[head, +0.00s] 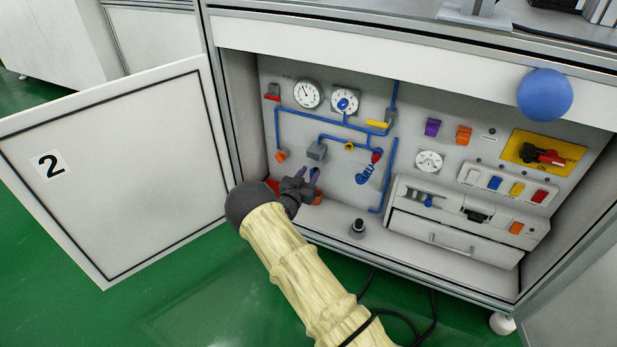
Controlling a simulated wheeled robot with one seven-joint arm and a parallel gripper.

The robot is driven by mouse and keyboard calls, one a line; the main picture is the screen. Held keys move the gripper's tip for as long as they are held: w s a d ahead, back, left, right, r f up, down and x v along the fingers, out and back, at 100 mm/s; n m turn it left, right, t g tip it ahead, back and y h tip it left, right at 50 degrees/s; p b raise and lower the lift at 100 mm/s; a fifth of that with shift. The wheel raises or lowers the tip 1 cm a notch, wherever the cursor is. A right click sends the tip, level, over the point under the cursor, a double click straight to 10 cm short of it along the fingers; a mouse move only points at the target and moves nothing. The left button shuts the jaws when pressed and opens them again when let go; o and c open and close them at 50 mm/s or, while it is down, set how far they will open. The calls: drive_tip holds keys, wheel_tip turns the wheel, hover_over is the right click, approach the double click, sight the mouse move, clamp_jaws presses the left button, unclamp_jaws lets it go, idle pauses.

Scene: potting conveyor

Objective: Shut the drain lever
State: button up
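My gripper (307,175) is inside the open cabinet, at the lower left of the panel, with its two dark fingers apart. A red part (272,186) shows just left of my gripper and an orange part (318,197) just below its fingers. Both are partly hidden by the gripper. I cannot read a label that tells which part is the drain lever. Other handles on the blue piping are a yellow lever (377,123) at the upper middle and a red one (272,96) at the upper left. A grey block (316,151) is just above my fingertips.
The cabinet door (120,165) marked 2 stands open at the left. Gauges (307,94), a coiled blue hose (366,174), switches, a red-handled yellow switch plate (524,147) and a drawer (436,240) fill the panel. A black knob (357,228) stands on the cabinet floor.

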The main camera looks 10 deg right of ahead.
clamp_jaws()
drive_tip(key=shift+s+d+m+p, duration=0.2)
drive_tip(key=shift+m+p, duration=0.2)
drive_tip(key=shift+m, duration=0.4)
drive_tip(key=shift+s+d+m+p, duration=0.2)
drive_tip(key=shift+m+p, duration=0.2)
drive_tip(key=shift+m, duration=0.4)
drive_tip(key=f+m+p, duration=0.1)
drive_tip(key=m, duration=0.4)
drive_tip(key=s+d+f+m+p, duration=0.1)
drive_tip(key=m, duration=0.4)
drive_tip(key=d+f+m+p, duration=0.1)
drive_tip(key=m, duration=0.3)
drive_tip(key=shift+s+f+m, duration=0.2)
drive_tip(key=shift+f+m, duration=0.15)
drive_tip(key=shift+m, duration=0.05)
drive_tip(key=shift+a, duration=0.1)
